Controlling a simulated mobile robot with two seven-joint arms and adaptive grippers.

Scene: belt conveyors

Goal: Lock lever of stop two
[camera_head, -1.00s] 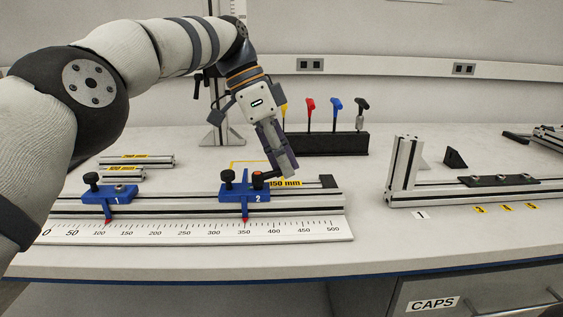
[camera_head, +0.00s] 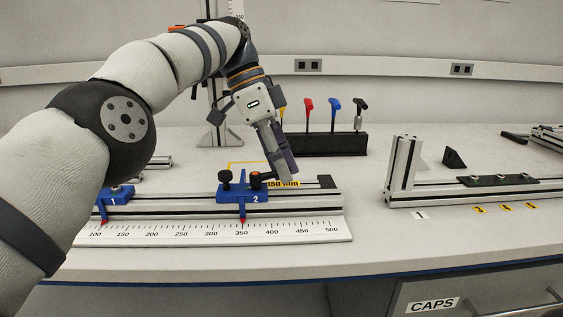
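Stop two (camera_head: 230,194) is a blue block marked 2 on the aluminium rail, with its red pointer near 350 on the ruler (camera_head: 200,233). It has a black knob (camera_head: 225,177) and a dark lever (camera_head: 268,176) with an orange-topped pivot, reaching right toward my fingers. My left gripper (camera_head: 284,178) points down, with its fingertips close to the lever's right end. I cannot tell whether they touch it or how far apart they are. My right gripper is not in view.
Stop one (camera_head: 116,193) is partly hidden behind my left arm. A black rack (camera_head: 325,144) with coloured handles stands behind. Another rail with an upright post (camera_head: 404,170) is at the right.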

